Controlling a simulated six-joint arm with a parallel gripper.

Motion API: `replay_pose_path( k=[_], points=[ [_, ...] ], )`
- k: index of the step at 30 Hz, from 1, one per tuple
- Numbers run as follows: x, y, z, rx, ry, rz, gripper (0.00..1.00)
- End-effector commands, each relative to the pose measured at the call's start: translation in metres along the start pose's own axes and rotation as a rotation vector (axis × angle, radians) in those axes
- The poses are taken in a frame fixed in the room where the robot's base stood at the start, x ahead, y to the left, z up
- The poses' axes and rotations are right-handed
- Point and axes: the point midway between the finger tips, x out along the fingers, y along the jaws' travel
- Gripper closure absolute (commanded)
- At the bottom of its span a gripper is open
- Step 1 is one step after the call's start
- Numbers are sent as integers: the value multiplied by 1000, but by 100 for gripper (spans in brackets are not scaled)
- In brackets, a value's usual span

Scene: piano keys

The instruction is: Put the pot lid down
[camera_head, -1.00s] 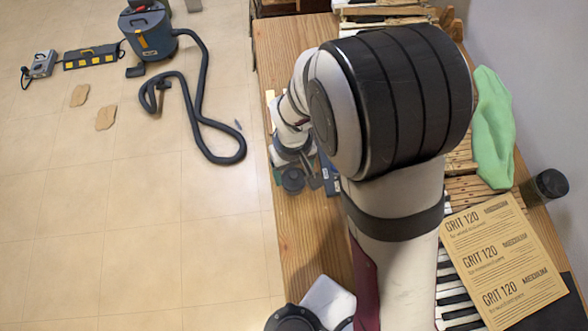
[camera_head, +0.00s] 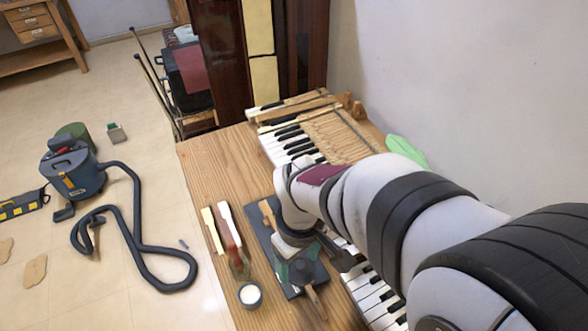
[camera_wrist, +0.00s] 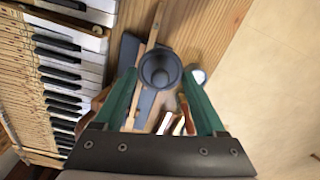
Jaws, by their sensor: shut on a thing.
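My gripper (camera_head: 298,268) is over the wooden bench top, beside the piano keys. Its green fingers (camera_wrist: 160,82) are shut on the pot lid (camera_wrist: 160,69), a dark grey round piece with a raised ring in the wrist view. In the head view the lid (camera_head: 301,267) is partly hidden by the fingers. I cannot tell how far it is above the surface beneath. A small open pot (camera_head: 250,295) with white contents stands on the bench to the left of my gripper.
A dark grey mat (camera_head: 262,226) lies under and behind my gripper, with a wooden stick on it. Pale and reddish strips (camera_head: 228,226) lie left of it. Piano keys (camera_head: 375,300) run along the right. The bench behind the strips (camera_head: 210,172) is clear.

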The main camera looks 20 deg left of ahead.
Motion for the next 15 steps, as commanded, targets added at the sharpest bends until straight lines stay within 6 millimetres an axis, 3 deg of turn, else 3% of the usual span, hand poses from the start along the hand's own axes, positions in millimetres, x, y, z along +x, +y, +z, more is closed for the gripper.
replay_pose_path(
  k=[8,11,15],
  points=[
    [25,-3,58,20,-4,-1,79],
    [39,-19,55,18,-5,-1,79],
    [66,-57,31,14,-7,-1,79]
  ],
)
